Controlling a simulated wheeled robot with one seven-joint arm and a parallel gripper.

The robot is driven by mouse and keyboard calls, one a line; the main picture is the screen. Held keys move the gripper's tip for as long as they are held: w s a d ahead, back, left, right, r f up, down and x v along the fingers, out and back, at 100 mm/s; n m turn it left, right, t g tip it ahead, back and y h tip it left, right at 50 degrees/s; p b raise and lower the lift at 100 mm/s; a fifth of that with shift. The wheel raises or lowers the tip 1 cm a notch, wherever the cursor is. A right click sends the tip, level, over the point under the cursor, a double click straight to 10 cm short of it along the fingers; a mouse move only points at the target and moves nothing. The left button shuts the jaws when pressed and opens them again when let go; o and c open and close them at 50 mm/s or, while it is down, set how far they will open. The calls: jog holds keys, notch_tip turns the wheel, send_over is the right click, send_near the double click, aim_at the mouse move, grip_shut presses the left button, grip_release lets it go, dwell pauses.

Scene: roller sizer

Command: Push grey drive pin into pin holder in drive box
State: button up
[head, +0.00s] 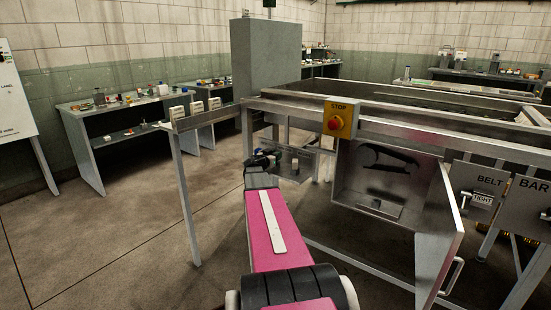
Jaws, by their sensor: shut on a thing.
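My gripper (268,158) is at the far end of my pink arm, left of the middle of the head view, small and dark. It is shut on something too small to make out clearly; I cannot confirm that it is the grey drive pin. Just right of it is a grey metal panel (303,163) with a small block on its face; I cannot tell whether they touch. An open metal box (355,175) is further right, under the frame, with a dark curved shape inside. No label shows which is the drive box. I cannot make out the pin holder.
The box's door (436,240) hangs open to the right. A yellow stop button box (340,119) is on the frame rail above. A narrow shelf on a leg (186,200) stands left of my gripper. Floor at left is clear.

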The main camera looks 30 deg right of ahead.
jog(key=shift+r, duration=0.45)
notch_tip(320, 180, up, 2)
jog(key=shift+r, duration=0.15)
jog(key=s+a+r, duration=0.4)
jog(key=a+r, duration=0.3)
jog(key=a, duration=0.4)
jog(key=shift+s, duration=0.15)
